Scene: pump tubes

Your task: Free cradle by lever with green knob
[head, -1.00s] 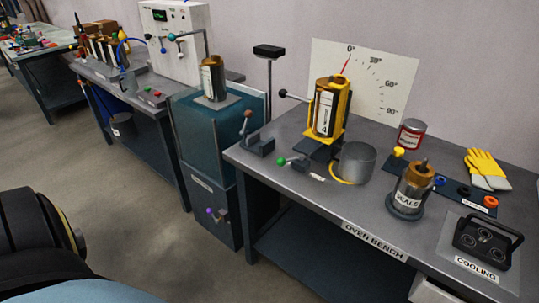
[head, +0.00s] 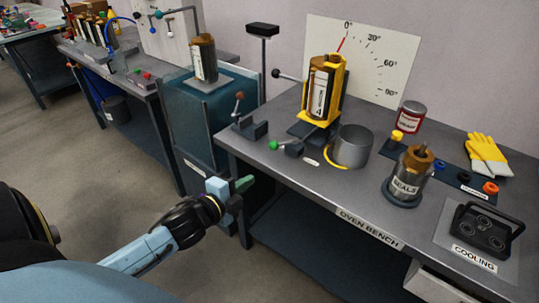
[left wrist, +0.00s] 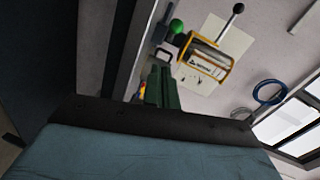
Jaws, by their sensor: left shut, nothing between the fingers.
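A yellow cradle (head: 343,80) holds an upright brown-and-silver canister (head: 322,88) on the oven bench (head: 240,150). The lever with the green knob (head: 273,146) sits low in front of the cradle, its arm running right to a dark base. My left gripper (head: 243,184) is shut and empty, off the bench's front left edge, below and left of the green knob and apart from it. In the left wrist view the shut green fingers (left wrist: 161,85) point toward the bench, with the green knob (left wrist: 176,26) and the cradle (left wrist: 228,67) beyond. My right gripper is not in view.
A lever with a brown knob (head: 239,96) stands left of the cradle, and a black-knobbed rod (head: 277,74) sticks out from it. A grey pot (head: 352,147) stands right of the green-knob lever. The SEALS canister (head: 408,180) and cooling rack (head: 485,230) are further right.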

